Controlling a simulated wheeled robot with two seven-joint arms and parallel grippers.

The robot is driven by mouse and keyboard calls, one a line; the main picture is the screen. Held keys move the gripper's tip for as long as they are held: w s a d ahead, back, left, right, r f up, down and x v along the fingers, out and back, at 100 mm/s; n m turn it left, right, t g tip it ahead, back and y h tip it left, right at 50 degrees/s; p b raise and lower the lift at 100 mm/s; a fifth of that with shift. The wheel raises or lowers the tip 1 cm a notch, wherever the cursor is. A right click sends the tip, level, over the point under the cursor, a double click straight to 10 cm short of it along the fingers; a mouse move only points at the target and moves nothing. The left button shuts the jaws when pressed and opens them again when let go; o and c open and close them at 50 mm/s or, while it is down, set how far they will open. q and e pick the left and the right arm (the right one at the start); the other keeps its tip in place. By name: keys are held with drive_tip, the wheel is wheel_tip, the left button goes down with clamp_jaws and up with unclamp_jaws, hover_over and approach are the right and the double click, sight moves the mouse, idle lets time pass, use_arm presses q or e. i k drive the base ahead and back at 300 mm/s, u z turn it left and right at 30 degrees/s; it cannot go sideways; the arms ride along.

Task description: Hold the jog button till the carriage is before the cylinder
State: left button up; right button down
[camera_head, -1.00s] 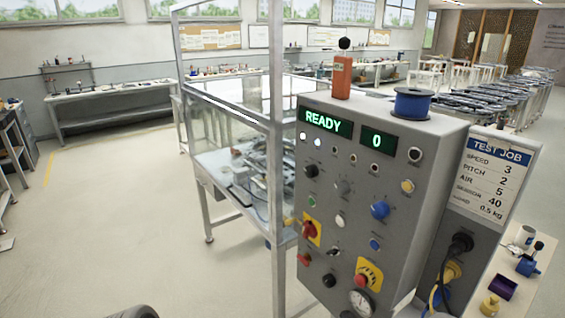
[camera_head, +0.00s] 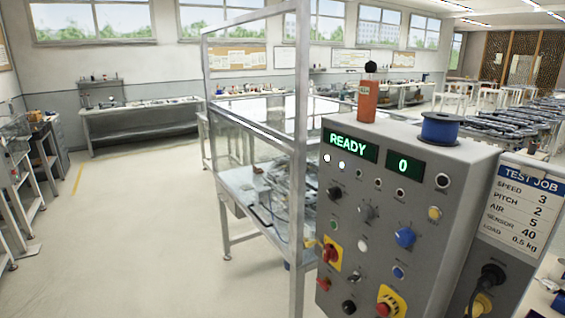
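A grey control cabinet (camera_head: 385,270) stands at the right with a green READY display (camera_head: 349,146) and a second display reading 0 (camera_head: 404,166). Its face carries several buttons and knobs, including a blue knob (camera_head: 404,237), a white button (camera_head: 362,245), a green button (camera_head: 333,224) and a red switch on yellow (camera_head: 329,254). I cannot read which one is the jog button. Behind it is a clear-walled machine enclosure (camera_head: 262,185) with mechanism on its bed; I cannot make out the carriage or the cylinder. Neither of my grippers is in view.
An orange device (camera_head: 367,100) and a blue spool (camera_head: 441,129) sit on the cabinet. A TEST JOB card (camera_head: 520,204) hangs on its right side. The floor (camera_head: 130,240) at the left is clear. Benches line the back wall, and a shelf (camera_head: 20,180) stands far left.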

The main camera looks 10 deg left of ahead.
sight(362, 246)
drive_tip(key=k, duration=0.65)
drive_tip(key=u, duration=0.5)
drive_tip(key=i, duration=1)
drive_tip(key=z, duration=0.5)
